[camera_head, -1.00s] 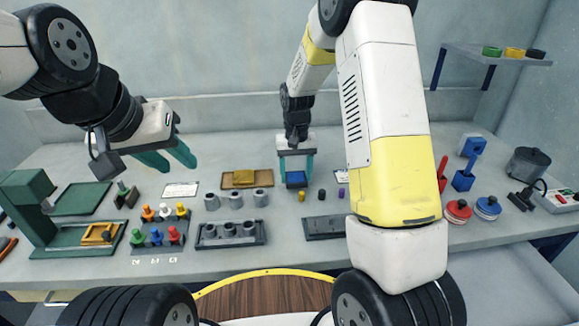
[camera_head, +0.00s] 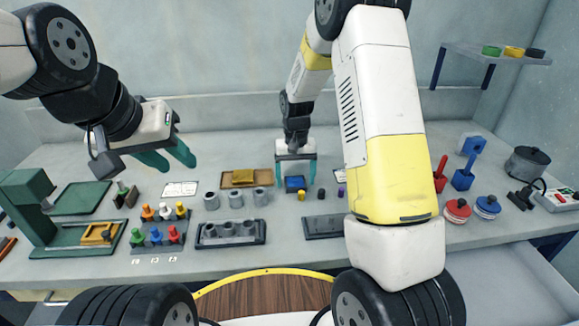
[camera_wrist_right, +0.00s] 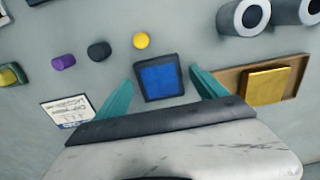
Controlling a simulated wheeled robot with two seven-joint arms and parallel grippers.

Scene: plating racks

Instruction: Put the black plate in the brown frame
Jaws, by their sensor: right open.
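A small square plate with a black rim (camera_wrist_right: 141,91) and a blue middle lies on the table in the right wrist view. It also shows in the head view (camera_head: 295,184). My right gripper (camera_wrist_right: 163,78) is open, with its teal fingers apart on either side of this plate and gaps between. In the head view the right gripper (camera_head: 297,177) is low over the table. The brown frame (camera_head: 265,185) is just left of it, with a yellow plate partly in it; in the wrist view the frame (camera_wrist_right: 236,73) is at the right. My left gripper (camera_head: 165,158) hangs empty and open above the table.
Grey cylinders (camera_head: 236,200) stand left of the black-rimmed plate, and a dark rack (camera_head: 323,227) lies in front. Yellow (camera_wrist_right: 141,40), black (camera_wrist_right: 99,51) and purple (camera_wrist_right: 63,62) pegs and a white card (camera_wrist_right: 66,112) are close by.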

